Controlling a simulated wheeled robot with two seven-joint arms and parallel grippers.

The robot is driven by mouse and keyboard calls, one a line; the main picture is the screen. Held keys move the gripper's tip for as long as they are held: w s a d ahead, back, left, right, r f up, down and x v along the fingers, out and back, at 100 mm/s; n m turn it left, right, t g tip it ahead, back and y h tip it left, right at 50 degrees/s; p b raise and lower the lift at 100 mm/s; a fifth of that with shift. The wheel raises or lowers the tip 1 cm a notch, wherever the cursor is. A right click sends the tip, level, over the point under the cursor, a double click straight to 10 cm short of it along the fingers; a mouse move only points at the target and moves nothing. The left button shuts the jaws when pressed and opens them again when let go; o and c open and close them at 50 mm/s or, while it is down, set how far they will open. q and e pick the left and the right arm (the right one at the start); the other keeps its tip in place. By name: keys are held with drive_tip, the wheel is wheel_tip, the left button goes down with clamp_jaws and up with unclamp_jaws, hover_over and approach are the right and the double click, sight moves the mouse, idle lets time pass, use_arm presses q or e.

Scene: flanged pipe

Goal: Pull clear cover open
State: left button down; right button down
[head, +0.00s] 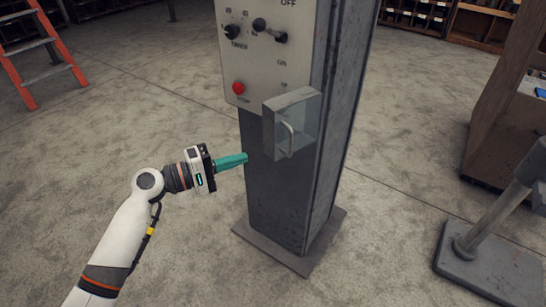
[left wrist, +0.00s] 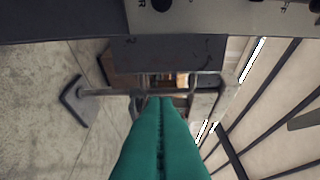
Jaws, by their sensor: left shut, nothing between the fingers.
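The clear cover (head: 305,122) is a see-through grey box at the lower right of the control panel on a grey metal post. A curved pale handle (head: 288,140) is on its face. My left gripper (head: 245,158) has teal fingers, shut and empty, with the tips left of the handle and slightly lower, apart from it in the head view. How far the cover stands open I cannot tell. My right gripper is not in view.
The control panel (head: 250,65) has black knobs and a red button (head: 238,88) above the cover. The post stands on a floor plate (head: 265,247). An orange ladder (head: 62,45) is at the far left. A grey stand (head: 490,270) is at the right. The floor between is clear.

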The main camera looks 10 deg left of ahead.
sight(274, 148)
use_arm(q)
drive_tip(key=p+x, duration=0.1)
drive_tip(key=x, duration=0.5)
drive_tip(key=p+x, duration=0.1)
drive_tip(key=x, duration=0.2)
drive_tip(key=shift+s+r+p, duration=0.1)
drive_tip(key=shift+r+p, duration=0.25)
drive_tip(key=shift+w+d+f, duration=0.1)
drive_tip(key=shift+w+d, duration=0.15)
drive_tip(key=shift+d, duration=0.2)
